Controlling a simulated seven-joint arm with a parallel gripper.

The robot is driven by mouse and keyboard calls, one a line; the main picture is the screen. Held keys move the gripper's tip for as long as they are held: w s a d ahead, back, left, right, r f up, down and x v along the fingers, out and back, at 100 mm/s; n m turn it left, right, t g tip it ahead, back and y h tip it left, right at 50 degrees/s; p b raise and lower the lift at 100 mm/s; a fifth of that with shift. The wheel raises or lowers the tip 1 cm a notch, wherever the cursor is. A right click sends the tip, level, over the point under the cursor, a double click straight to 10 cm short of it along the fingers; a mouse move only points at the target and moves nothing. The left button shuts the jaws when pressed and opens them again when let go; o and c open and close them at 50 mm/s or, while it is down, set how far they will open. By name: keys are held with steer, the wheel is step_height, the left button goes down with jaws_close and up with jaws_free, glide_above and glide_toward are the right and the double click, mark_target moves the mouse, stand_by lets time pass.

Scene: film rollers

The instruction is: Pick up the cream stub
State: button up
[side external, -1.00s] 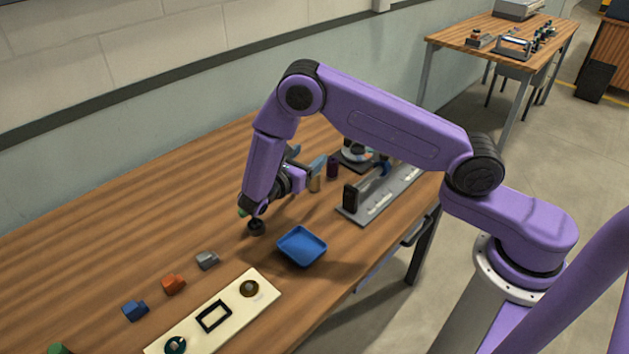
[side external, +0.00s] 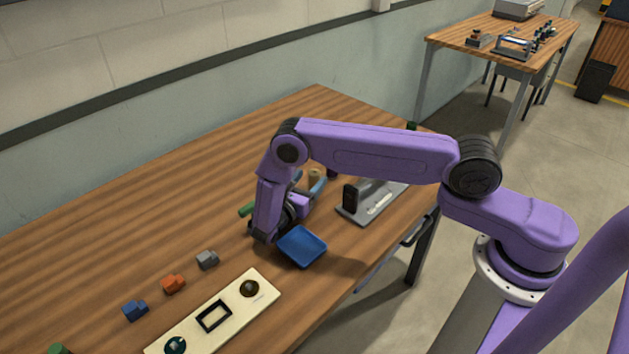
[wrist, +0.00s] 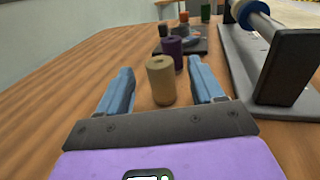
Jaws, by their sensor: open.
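The cream stub (wrist: 160,82) is a short tan cylinder standing upright on the wooden table, with a small dark hole in its top. In the wrist view it stands between the two blue fingers of my gripper (wrist: 161,72), with a gap on each side. My gripper is open and low over the table, fingers pointing roughly level. In the side view the top of the cream stub (side external: 314,174) shows between the fingers of my gripper (side external: 308,182); its lower part is hidden.
A purple roll (wrist: 172,52) stands just behind the stub. A grey stand with a roller (wrist: 283,60) is close on the right. In the side view, a blue tray (side external: 302,247) lies near my wrist. The table left of the stub is clear.

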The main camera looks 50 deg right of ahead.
steer(key=shift+x, duration=2.85)
jaws_close()
steer(key=shift+r, duration=0.15)
